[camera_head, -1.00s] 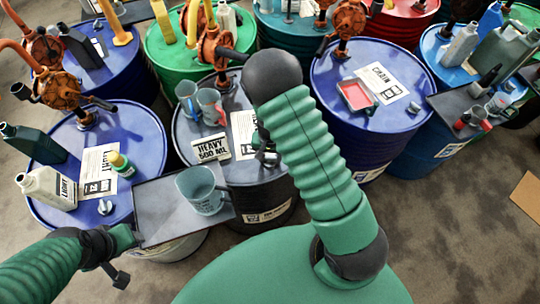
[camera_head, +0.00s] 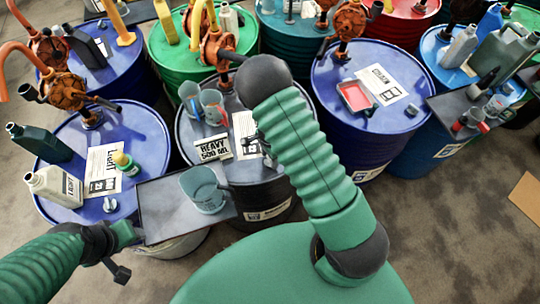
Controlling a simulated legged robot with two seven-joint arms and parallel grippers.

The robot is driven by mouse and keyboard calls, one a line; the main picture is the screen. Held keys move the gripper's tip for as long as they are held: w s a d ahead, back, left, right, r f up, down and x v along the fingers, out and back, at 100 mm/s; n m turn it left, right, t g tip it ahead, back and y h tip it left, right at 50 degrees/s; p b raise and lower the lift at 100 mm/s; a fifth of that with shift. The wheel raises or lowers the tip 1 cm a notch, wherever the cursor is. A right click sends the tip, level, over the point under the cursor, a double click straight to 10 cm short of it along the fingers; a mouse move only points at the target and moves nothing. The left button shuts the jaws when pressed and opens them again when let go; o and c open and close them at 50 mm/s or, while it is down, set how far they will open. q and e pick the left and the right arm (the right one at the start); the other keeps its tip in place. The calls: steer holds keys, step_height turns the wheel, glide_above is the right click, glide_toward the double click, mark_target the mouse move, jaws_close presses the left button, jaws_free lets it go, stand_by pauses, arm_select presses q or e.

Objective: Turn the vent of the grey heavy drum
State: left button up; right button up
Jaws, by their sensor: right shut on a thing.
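The grey heavy drum (camera_head: 186,128) stands at the centre with a "HEAVY 500 ML" card (camera_head: 214,148) and a paper label on its top. My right arm reaches over the drum's right side. My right gripper (camera_head: 266,150) is small and mostly hidden beside the forearm, low at the drum top. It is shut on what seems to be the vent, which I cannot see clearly. My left gripper (camera_head: 125,235) is at the lower left by the corner of a grey tray; its fingers cannot be made out.
A clear blue-grey jug (camera_head: 203,190) stands on the grey tray (camera_head: 160,200) in front of the drum. Two cups (camera_head: 212,106) and an orange pump (camera_head: 217,46) are on the drum's far side. The blue light drum (camera_head: 150,130) is close at left, the blue drum (camera_head: 325,125) at right.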

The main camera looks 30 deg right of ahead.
mark_target(268, 158)
steer(key=shift+w+a+m, duration=0.1)
steer(key=shift+m, duration=0.4)
steer(key=o, duration=1.1)
steer(key=shift+o, duration=1.3)
steer(key=shift+r, duration=0.1)
step_height(268, 158, up, 16)
steer(key=shift+w+r, duration=0.15)
steer(key=shift+r, duration=0.1)
steer(key=shift+b, duration=0.35)
steer(key=s+a+f+n+t+b, duration=0.2)
steer(key=s+a+f+n+b, duration=0.2)
steer(key=n, duration=1.5)
steer(key=s+a+b, duration=0.3)
steer(key=s+b, duration=0.2)
steer(key=shift+s+a+f+t, duration=0.15)
steer(key=shift+s+f+t, duration=0.15)
